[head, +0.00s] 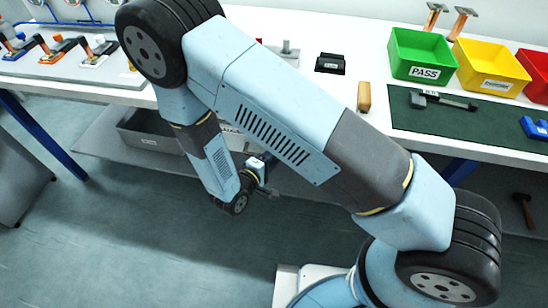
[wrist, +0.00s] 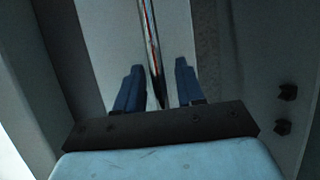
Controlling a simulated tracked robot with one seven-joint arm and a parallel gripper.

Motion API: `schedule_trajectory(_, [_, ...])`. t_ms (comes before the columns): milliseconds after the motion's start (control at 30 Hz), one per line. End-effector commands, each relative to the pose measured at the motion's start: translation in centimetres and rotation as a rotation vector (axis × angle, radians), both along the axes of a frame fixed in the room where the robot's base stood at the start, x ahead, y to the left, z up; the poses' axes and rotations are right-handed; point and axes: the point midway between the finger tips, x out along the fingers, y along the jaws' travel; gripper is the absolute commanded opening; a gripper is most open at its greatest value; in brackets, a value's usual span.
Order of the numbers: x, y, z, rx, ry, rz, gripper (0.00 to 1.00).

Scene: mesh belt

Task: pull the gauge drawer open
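In the head view my arm reaches down in front of the bench, and my gripper (head: 262,172) is below the bench top, small and partly hidden by my arm. In the wrist view the two blue fingers of my gripper (wrist: 158,85) stand apart. A thin shiny metal bar (wrist: 152,45) runs lengthwise between them, with a gap visible on each side. It looks like a handle in front of a pale panel (wrist: 104,40). Whether this panel is the gauge drawer front I cannot tell. My arm hides much of the space under the bench in the head view.
A grey labelled bin (head: 148,139) stands on the lower shelf (head: 100,150) at left. On the bench are a green PASS bin (head: 423,54), a yellow bin (head: 487,70), a red bin (head: 537,75) and a dark mat (head: 450,125). Open floor lies in front.

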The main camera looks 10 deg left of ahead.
Motion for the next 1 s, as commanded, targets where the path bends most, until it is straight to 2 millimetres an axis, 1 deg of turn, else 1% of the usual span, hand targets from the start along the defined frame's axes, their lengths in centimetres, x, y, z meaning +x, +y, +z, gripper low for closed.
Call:
schedule_trajectory(33, [0.0,0.0,0.0,0.0,0.0,0.0,0.32])
schedule_trajectory(67, [0.0,0.0,0.0,0.0,0.0,0.0,0.3])
schedule_trajectory(367, [0.0,0.0,0.0,0.0,0.001,0.0,0.01])
schedule_trajectory(733, [0.0,0.0,-0.1,0.0,0.002,-0.001,0.0])
schedule_trajectory(767, [0.0,-0.6,-0.1,-0.001,0.003,-0.003,0.0])
schedule_trajectory(867, [-0.2,-0.2,-0.1,-0.001,0.003,-0.001,0.0])
schedule_trajectory(1000, [-1.1,0.4,-0.1,0.0,0.004,0.009,0.0])
